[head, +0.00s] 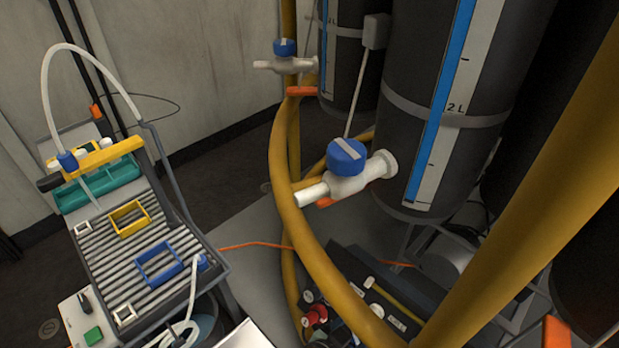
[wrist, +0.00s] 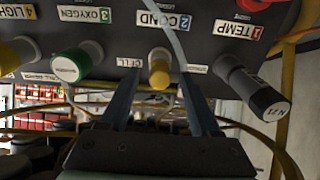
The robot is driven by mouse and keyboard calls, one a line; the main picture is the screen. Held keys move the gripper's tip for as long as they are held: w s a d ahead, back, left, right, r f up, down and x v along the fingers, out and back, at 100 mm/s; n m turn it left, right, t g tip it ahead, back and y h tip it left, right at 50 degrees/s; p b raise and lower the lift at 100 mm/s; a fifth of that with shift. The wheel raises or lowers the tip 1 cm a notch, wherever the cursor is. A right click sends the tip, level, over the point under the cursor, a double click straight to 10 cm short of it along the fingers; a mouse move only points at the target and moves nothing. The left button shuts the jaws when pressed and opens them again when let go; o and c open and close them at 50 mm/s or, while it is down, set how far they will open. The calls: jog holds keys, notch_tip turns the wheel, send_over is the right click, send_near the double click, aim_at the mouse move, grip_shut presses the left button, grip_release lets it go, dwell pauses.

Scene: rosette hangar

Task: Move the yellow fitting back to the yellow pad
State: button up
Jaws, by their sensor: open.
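The yellow fitting (wrist: 159,74) is a short pale cylinder with a yellow end, below the "2 COND" label on a dark panel in the wrist view. My gripper (wrist: 158,84) is open, with one finger on each side of the fitting. I cannot tell whether either finger touches it. In the head view a yellow square outline (head: 113,222), which looks like the yellow pad, lies on the grey ribbed deck at left, with nothing inside it. My gripper does not show in the head view.
The panel also carries a green-ringed fitting (wrist: 70,67) and a dark grey fitting (wrist: 258,92). A thin pale tube passes close to my right finger. On the deck are a blue outline (head: 142,274) and a teal tray (head: 125,173). A thick yellow pipe (head: 300,235) crosses the middle.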

jog(key=shift+b+x, duration=0.35)
jog(key=shift+x, duration=0.45)
jog(key=shift+b, duration=0.45)
dwell(0.6)
grip_shut()
dwell(0.3)
dwell(1.1)
jog(key=shift+s+a+r, duration=0.1)
jog(key=shift+r, duration=0.05)
jog(key=shift+p+v, duration=1.2)
jog(key=shift+v, duration=1.7)
